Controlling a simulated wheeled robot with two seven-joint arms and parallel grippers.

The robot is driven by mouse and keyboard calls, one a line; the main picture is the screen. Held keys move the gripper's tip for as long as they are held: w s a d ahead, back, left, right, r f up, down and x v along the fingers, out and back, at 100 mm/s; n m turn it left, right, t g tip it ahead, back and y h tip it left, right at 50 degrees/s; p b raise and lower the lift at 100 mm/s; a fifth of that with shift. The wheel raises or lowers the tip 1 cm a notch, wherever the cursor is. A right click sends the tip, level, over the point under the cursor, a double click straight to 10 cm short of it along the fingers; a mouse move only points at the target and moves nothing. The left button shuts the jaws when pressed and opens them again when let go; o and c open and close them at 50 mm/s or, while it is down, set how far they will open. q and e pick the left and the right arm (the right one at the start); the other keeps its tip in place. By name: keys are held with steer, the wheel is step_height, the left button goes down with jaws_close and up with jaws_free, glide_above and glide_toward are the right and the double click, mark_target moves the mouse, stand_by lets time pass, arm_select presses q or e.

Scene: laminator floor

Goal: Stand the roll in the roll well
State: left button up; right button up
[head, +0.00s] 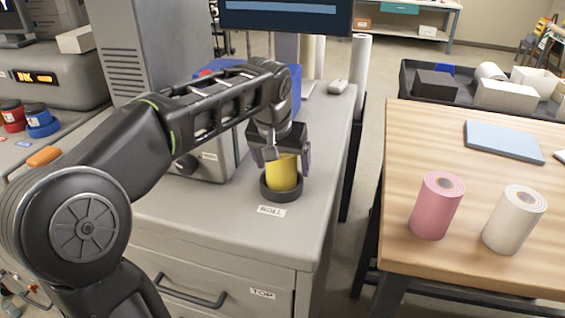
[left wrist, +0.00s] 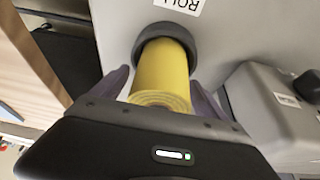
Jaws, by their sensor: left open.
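A yellow roll (head: 283,172) stands in the dark round roll well (head: 281,191) on the grey cabinet top, behind a label reading ROLL. In the left wrist view the roll (left wrist: 161,75) has its far end inside the ring of the well (left wrist: 165,33). My left gripper (head: 281,155) is over the roll with its fingers spread. In the left wrist view the fingers of my left gripper (left wrist: 158,85) are on either side of the roll, apart from it. My right gripper is not in view.
A pink roll (head: 437,206) and a white roll (head: 514,219) stand on the wooden table (head: 400,262) at right, near a blue-grey pad (head: 503,141). A grey machine box (head: 205,160) stands close left of the well. A gap separates cabinet and table.

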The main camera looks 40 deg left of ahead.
arm_select(q)
steer(key=shift+r, duration=0.1)
steer(key=shift+r+p, duration=0.3)
steer(key=v, duration=1.2)
steer(key=shift+p, duration=0.3)
steer(key=shift+f, duration=0.1)
